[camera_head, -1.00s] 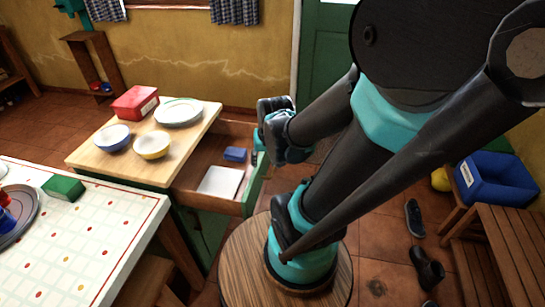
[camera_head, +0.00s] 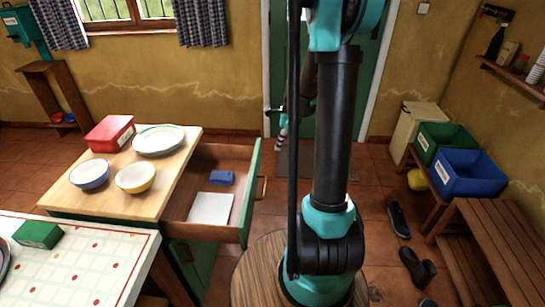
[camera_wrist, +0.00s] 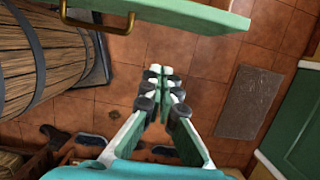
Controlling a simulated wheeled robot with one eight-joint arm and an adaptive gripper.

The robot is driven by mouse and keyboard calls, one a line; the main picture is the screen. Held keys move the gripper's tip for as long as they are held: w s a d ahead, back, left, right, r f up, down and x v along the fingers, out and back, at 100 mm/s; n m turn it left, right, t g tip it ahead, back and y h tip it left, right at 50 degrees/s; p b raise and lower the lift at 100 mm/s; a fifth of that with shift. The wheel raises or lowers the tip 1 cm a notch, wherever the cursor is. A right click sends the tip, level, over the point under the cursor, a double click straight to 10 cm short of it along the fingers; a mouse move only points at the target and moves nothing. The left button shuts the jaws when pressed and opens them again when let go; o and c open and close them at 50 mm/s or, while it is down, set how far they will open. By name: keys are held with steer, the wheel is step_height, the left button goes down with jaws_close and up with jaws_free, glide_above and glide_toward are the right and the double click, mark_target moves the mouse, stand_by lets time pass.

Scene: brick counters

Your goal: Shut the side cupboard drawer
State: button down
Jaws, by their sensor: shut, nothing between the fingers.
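The side cupboard drawer (camera_head: 249,195) is pulled out to the right of the wood-topped cupboard (camera_head: 112,205). Its green front carries a brass handle (camera_head: 262,188). Inside lie a blue box (camera_head: 222,177) and a flat white item (camera_head: 211,208). In the wrist view the green drawer front (camera_wrist: 190,14) crosses the top, with the handle (camera_wrist: 97,25) at upper left. My gripper (camera_wrist: 160,72) is shut and empty, over the floor on the handle side, apart from the drawer front.
Two bowls (camera_head: 135,178), a red box (camera_head: 110,133) and a plate (camera_head: 158,140) stand on the cupboard top. A white dotted table (camera_head: 85,265) is at front left. Shoes (camera_head: 420,266), a blue crate (camera_head: 478,172) and a bench (camera_head: 500,235) are on the right.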

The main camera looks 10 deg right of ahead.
steer(key=w+a+f, duration=0.2)
steer(key=a+f, duration=0.4)
steer(key=f, duration=0.3)
steer(key=shift+f, duration=0.2)
steer(key=shift+a, duration=0.15)
steer(key=w+a, duration=0.2)
steer(key=a, duration=0.6)
steer(key=w+a, duration=0.3)
steer(key=a, duration=0.6)
steer(key=w+a, duration=0.3)
steer(key=a, duration=0.5)
steer(key=shift+w+a, duration=0.15)
steer(key=shift+a, duration=0.3)
